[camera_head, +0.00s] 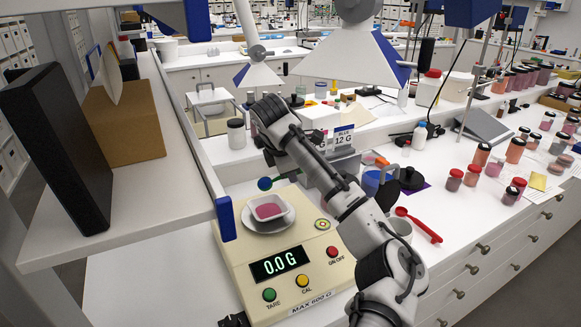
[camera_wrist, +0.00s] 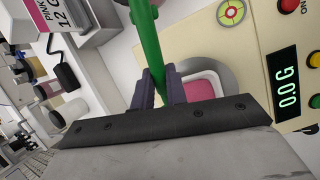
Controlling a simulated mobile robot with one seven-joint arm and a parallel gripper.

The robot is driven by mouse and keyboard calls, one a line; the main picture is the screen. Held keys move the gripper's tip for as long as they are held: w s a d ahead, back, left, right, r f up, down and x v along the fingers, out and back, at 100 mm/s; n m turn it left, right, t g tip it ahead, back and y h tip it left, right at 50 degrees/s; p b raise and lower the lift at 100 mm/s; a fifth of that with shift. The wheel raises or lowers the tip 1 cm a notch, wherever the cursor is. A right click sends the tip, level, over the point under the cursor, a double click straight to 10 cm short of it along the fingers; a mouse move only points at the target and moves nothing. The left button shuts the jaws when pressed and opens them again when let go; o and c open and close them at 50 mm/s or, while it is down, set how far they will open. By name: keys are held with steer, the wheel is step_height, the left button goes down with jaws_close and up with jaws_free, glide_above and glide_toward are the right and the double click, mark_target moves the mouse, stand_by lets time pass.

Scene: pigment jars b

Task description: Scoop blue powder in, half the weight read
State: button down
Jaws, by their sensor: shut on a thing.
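A cream scale (camera_head: 285,240) has a display (camera_head: 275,264) reading 0.0 G. On its round pan sits a white square dish (camera_head: 285,205) with pink powder (camera_head: 268,210). My gripper (camera_wrist: 161,88) is shut on a green scoop handle (camera_wrist: 146,45). In the head view the scoop's dark blue end (camera_head: 265,183) hangs left of my arm, above the scale's back left; I cannot tell what it holds. My arm hides the gripper there. A sign (camera_head: 344,137) reads BLUE 12 G; one in the wrist view (camera_wrist: 62,12) reads PINK 12 G. A blue container (camera_head: 372,182) stands behind my arm.
A red scoop (camera_head: 420,225) lies right of my arm beside a white cup (camera_head: 400,228). Several red-lidded jars (camera_head: 472,175) stand at the right. A shelf (camera_head: 140,195) with a black panel (camera_head: 60,145) and brown box (camera_head: 122,122) borders the left.

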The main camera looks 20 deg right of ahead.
steer(key=shift+s+f, duration=0.1)
steer(key=shift+f, duration=0.95)
steer(key=shift+s+f+t+h, duration=0.2)
steer(key=shift+f+t+h, duration=0.15)
steer(key=shift+t, duration=0.45)
steer(key=shift+s+r+t+b, duration=0.15)
steer(key=shift+t+b, duration=0.25)
steer(key=shift+b, duration=0.65)
steer(key=t+b, duration=0.1)
steer(key=b, duration=0.2)
steer(key=shift+s+a+m, duration=0.1)
steer(key=shift+s+m, duration=0.1)
steer(key=shift+m, duration=0.1)
steer(key=shift+t+h+b, duration=0.25)
steer(key=shift+t+b, duration=0.15)
steer(key=shift+b, duration=0.1)
steer(key=shift+s+f+m+t+h+b, duration=0.2)
steer(key=shift+t+b, duration=0.45)
steer(key=shift+b, duration=1.05)
steer(key=shift+s+f+m+t+h+b, duration=0.1)
steer(key=shift+s+t+b, duration=0.4)
steer(key=shift+b, duration=1.15)
